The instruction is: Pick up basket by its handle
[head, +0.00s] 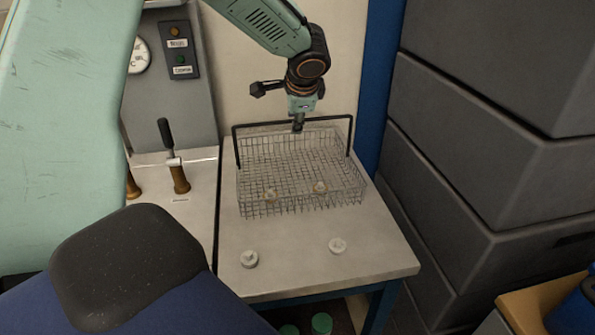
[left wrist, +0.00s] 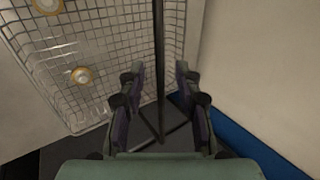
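The wire basket (head: 300,165) stands on a pale table, with its black handle (head: 242,126) upright toward the back. My left gripper (head: 298,122) points down at the middle of the handle's top bar. In the left wrist view the handle bar (left wrist: 160,55) runs between the two fingers of my left gripper (left wrist: 160,80). Gaps show on both sides of the bar, so the gripper is open around it. The basket (left wrist: 90,50) also shows there, left of the fingers. My right gripper is not in view.
Two small round parts lie in the basket, one left (head: 270,195) and one right (head: 320,187). A gauge panel (head: 165,80) stands left; grey crates (head: 470,190) are stacked right.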

